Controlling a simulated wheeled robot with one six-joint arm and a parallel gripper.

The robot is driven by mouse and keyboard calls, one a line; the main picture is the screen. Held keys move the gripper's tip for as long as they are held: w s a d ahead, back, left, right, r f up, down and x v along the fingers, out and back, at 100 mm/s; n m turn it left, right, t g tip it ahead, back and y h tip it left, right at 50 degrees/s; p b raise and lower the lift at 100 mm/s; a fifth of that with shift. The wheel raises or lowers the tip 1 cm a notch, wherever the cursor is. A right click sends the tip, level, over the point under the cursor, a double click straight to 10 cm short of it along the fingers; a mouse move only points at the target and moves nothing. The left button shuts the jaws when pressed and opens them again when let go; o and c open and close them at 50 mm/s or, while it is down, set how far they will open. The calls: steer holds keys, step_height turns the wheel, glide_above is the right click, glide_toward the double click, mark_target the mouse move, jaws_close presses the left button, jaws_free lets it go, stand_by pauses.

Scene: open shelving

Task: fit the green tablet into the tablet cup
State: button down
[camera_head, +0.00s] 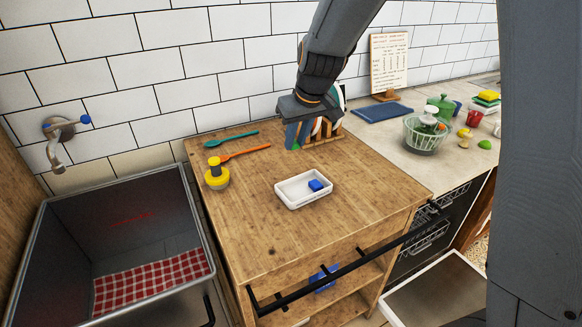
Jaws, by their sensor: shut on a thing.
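My gripper (302,112) is at the back of the wooden counter, in line with the plate rack. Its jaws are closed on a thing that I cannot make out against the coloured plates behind. A blue tablet (316,185) lies in the right half of a white tray (290,201) on the wooden counter, and the rest of the tray is bare. The dishwasher at the lower right is open, with its door (450,287) lowered. I cannot make out a tablet cup on the part of the door in view.
A plate rack (325,136) stands behind my gripper. A sink (70,243) is at the left. A colander (425,134) stands on the right counter. The wooden counter's front is clear.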

step_height(320, 180, down, 10)
steer(key=shift+w+f+p, duration=0.15)
steer(key=shift+f+p, duration=0.1)
steer(key=shift+p, duration=0.05)
steer(key=shift+f, duration=0.15)
stand_by(0.3)
steer(key=c, duration=1.6)
jaws_free()
steer(key=shift+o, duration=0.2)
